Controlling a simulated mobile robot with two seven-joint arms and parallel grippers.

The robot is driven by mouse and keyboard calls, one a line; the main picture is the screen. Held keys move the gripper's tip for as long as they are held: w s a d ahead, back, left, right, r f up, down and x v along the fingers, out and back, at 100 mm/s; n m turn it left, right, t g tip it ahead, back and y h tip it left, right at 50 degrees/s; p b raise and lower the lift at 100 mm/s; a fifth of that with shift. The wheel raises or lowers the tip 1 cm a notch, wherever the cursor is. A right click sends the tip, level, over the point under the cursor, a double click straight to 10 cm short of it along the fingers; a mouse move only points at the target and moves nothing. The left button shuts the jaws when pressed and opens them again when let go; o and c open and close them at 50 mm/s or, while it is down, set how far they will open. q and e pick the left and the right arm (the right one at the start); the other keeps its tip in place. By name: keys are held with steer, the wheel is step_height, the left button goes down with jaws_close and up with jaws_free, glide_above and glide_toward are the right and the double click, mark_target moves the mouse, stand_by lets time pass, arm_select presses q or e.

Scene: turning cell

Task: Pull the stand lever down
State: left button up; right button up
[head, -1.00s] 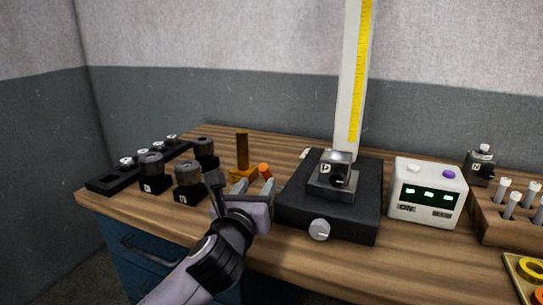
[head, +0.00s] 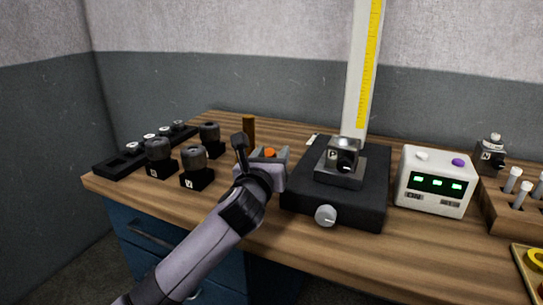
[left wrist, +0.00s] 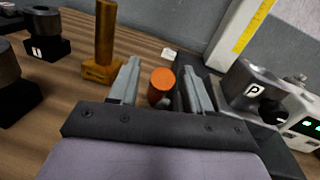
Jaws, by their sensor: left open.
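The stand has a black base (head: 360,205) and a tall pale column (head: 358,80) with a yellow scale. The lever's orange knob (head: 270,153) shows just left of the base, partly hidden by my gripper. My left gripper (head: 268,158) is open beside the base. In the left wrist view the orange knob (left wrist: 161,84) lies between the two spread grey fingers (left wrist: 160,66), with gaps visible on both sides. The rest of the lever is hidden. My right gripper is not in view.
A brown post on a block (left wrist: 103,45) stands just left of the gripper. Black knobbed holders (head: 195,167) stand further left. A block marked P (head: 343,160) sits on the stand base. A white display box (head: 436,182) is to the right. The front table strip is clear.

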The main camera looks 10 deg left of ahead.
arm_select(q)
jaws_close()
steer(key=b, duration=0.1)
steer(key=f+t+b, duration=0.1)
steer(key=b, duration=0.1)
steer(key=shift+s+a+f, duration=0.1)
steer(key=shift+s+a, duration=0.05)
steer(key=shift+s, duration=0.1)
steer(key=t+b, duration=0.1)
steer(key=b, duration=0.2)
steer(key=shift+s+a+f, duration=0.1)
steer(key=shift+s+f, duration=0.2)
steer(key=shift+s, duration=0.05)
steer(key=s+f+t+b, duration=0.1)
steer(key=b, duration=0.4)
steer(key=shift+a+n+t, duration=0.1)
steer(key=shift+n+t, duration=0.2)
steer(key=shift+t, duration=0.1)
steer(key=shift+r+b, duration=0.1)
steer(key=shift+b, duration=0.45)
